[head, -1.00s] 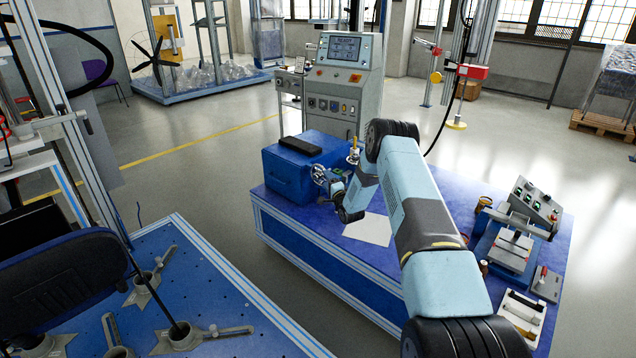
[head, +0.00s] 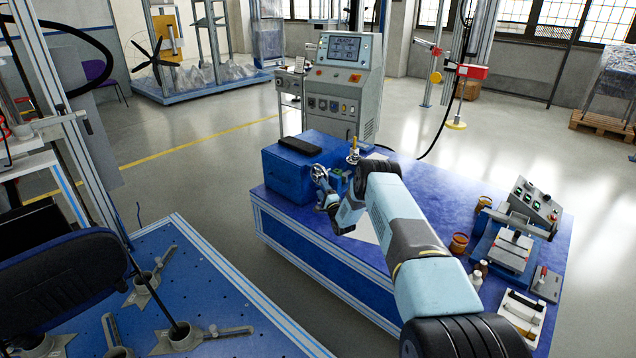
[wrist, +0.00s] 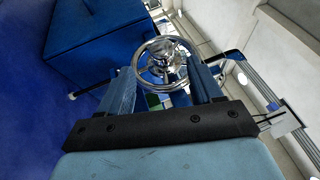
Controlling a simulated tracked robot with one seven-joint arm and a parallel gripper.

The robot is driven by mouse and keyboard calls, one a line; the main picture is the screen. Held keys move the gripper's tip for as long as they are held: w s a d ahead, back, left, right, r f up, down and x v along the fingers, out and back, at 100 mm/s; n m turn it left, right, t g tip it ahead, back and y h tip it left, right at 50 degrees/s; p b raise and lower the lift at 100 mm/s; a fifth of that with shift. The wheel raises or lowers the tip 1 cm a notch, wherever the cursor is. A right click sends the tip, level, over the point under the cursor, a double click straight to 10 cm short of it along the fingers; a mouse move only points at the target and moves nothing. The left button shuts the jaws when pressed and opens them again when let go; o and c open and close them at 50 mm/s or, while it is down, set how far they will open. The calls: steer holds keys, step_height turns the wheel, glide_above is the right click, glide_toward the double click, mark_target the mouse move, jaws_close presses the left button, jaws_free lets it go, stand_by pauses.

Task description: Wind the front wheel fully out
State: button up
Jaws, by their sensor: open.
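The front wheel, a shiny chrome handwheel (wrist: 160,62), shows in the wrist view just beyond and between the fingers of my gripper (wrist: 160,82). The fingers are apart, one on each side of the wheel's near part; I cannot tell whether they touch it. The mechanism behind the wheel is mostly hidden.
A blue box (head: 290,172) with a black item on top stands left of the wheel. A grey control console (head: 345,85) stands behind the table. Bottles, brown jars and a small press (head: 510,250) occupy the table's right side.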

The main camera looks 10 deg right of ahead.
mark_target(318, 176)
steer(key=x, duration=0.6)
steer(key=shift+w, duration=0.1)
